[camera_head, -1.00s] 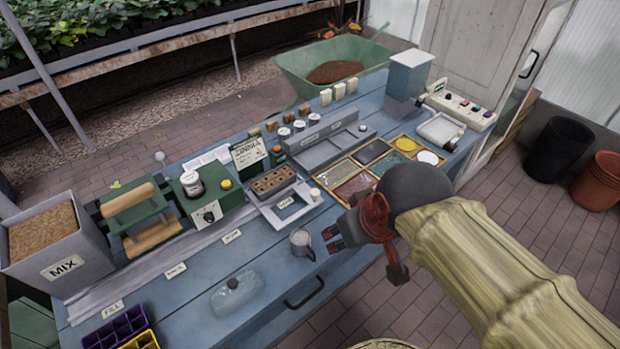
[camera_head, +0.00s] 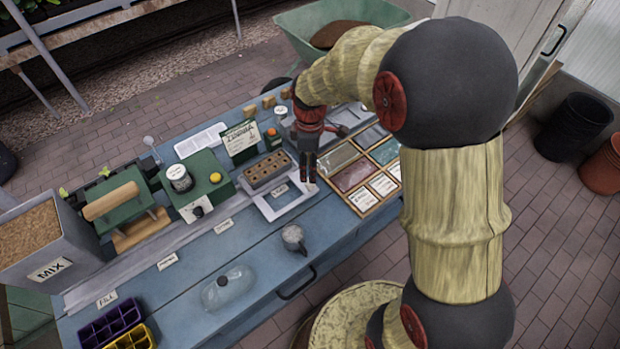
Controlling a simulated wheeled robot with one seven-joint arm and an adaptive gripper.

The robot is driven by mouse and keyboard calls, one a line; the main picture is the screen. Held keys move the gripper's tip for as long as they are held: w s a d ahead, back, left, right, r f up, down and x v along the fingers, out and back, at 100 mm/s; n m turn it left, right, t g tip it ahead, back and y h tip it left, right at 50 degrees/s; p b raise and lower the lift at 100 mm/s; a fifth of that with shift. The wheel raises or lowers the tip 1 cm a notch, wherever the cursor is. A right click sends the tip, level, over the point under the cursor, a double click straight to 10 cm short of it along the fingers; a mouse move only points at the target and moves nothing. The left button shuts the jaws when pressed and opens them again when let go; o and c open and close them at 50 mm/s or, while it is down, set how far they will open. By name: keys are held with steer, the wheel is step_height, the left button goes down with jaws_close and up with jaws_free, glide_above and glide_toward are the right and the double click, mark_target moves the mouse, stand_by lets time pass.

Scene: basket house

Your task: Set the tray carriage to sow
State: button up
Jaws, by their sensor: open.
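A grey tray block with brown soil cells and several dark holes (camera_head: 266,172) sits right of the green machine. It rests by a pale frame (camera_head: 300,201), which appears to be the tray carriage; a small label (camera_head: 279,190) shows there, its text too small to read surely. My gripper (camera_head: 309,181) is open and empty, fingers pointing down, just right of the soil tray and over the frame's right side. I cannot tell whether it touches the frame. My arm hides part of the bench's right end.
The green machine (camera_head: 196,187) and a green press with a wooden roller (camera_head: 125,205) stand left along the rail. Labels run along the front, including FILL (camera_head: 107,298). Seed trays (camera_head: 352,174) lie right.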

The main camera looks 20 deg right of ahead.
step_height(320, 180, down, 7)
steer(key=shift+r+b, duration=0.1)
steer(key=shift+b, duration=0.8)
steer(key=shift+c, duration=0.8)
jaws_close()
steer(key=shift+s, duration=0.1)
